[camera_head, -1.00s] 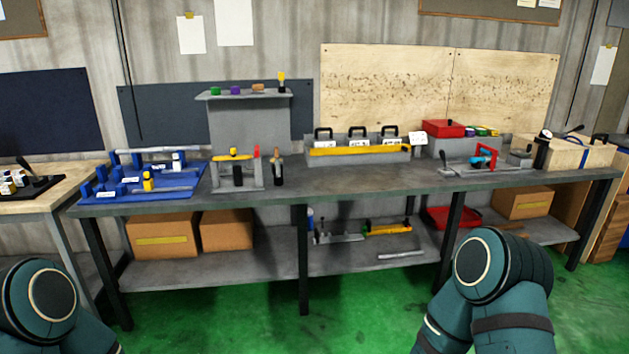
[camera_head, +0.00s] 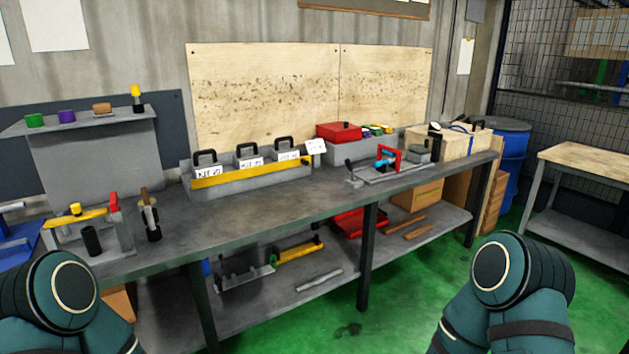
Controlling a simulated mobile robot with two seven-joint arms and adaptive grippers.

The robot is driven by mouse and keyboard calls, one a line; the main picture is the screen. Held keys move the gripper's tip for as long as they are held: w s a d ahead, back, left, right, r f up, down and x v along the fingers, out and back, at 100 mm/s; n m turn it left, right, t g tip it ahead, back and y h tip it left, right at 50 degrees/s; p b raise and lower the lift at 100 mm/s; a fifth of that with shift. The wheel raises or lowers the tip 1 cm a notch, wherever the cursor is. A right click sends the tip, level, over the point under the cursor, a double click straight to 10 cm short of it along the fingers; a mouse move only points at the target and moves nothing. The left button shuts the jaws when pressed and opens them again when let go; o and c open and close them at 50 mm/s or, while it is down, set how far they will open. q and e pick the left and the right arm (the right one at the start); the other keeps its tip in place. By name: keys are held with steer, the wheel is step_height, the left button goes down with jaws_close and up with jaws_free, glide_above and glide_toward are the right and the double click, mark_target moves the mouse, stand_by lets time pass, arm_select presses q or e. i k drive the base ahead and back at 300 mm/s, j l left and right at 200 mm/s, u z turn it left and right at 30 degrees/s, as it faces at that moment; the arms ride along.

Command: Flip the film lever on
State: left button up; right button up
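No part is clearly marked as the film lever, and I cannot tell which one it is. A small black-tipped lever (camera_head: 350,167) stands upright at the left end of a low grey fixture (camera_head: 385,175) on the right half of the bench. The fixture carries a red frame (camera_head: 399,156) and a blue part (camera_head: 384,159). Only rounded teal links of my two arms show at the lower left and lower right. Neither gripper is in view.
A grey bench (camera_head: 310,200) runs along the wall. It holds a caddy with a yellow bar (camera_head: 240,176), a red box (camera_head: 339,132) and a wooden box (camera_head: 456,143). A blue barrel (camera_head: 512,150) and another table (camera_head: 592,165) stand right. Green floor between is open.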

mark_target(348, 163)
steer(key=i+j+z, duration=0.55)
steer(key=i+z, duration=0.15)
steer(key=i, duration=0.75)
steer(key=i+j+z, duration=0.1)
steer(key=i, duration=0.8)
